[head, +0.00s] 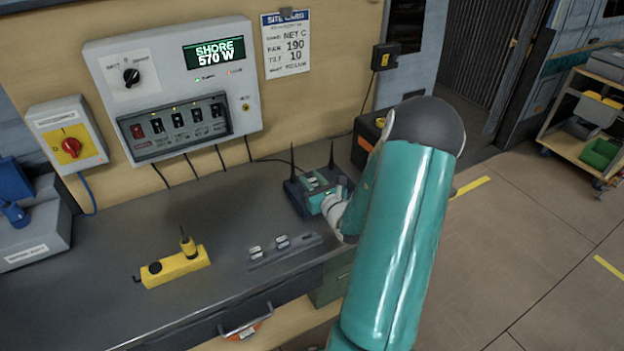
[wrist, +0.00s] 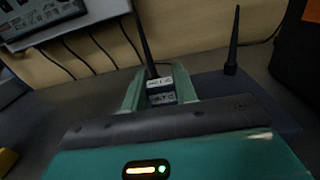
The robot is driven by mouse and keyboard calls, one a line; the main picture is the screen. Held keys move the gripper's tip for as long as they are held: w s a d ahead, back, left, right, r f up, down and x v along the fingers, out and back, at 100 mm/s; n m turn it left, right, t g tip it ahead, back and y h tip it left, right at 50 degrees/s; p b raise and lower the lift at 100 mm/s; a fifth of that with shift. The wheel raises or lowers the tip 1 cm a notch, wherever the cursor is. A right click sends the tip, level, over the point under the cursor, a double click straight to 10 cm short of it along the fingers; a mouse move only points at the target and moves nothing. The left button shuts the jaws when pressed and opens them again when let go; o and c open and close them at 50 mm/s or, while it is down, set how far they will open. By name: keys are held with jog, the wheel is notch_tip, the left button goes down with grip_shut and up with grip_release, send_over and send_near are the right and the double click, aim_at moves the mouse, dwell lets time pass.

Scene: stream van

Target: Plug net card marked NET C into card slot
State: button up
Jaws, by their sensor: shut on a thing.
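A dark blue router-like unit with two antennas (head: 296,188) stands at the back right of the bench. My gripper (head: 326,196) is at this unit, at its front and top. In the wrist view the gripper's two green fingers (wrist: 159,82) are shut on a small card with a pale label (wrist: 162,98). A second pale label shows just beyond it; both are too small to read surely. The card slot itself is hidden by the fingers, so I cannot tell whether the card is in it.
A low rack (head: 287,251) with two small pale-topped cards (head: 255,251) lies near the bench's front edge. A yellow block-shaped tool (head: 175,267) lies further left. A wall panel (head: 170,85) reads SHORE 570 W. A site card (head: 287,45) lists NET C.

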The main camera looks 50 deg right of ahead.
jog(key=shift+f, duration=0.7)
jog(key=o, duration=1)
jog(key=v, duration=1.2)
jog(key=shift+s+a, duration=0.1)
jog(key=shift+s, duration=0.1)
jog(key=shift+s+a, duration=0.25)
jog(key=shift+s, duration=0.4)
jog(key=shift+w+r, duration=0.1)
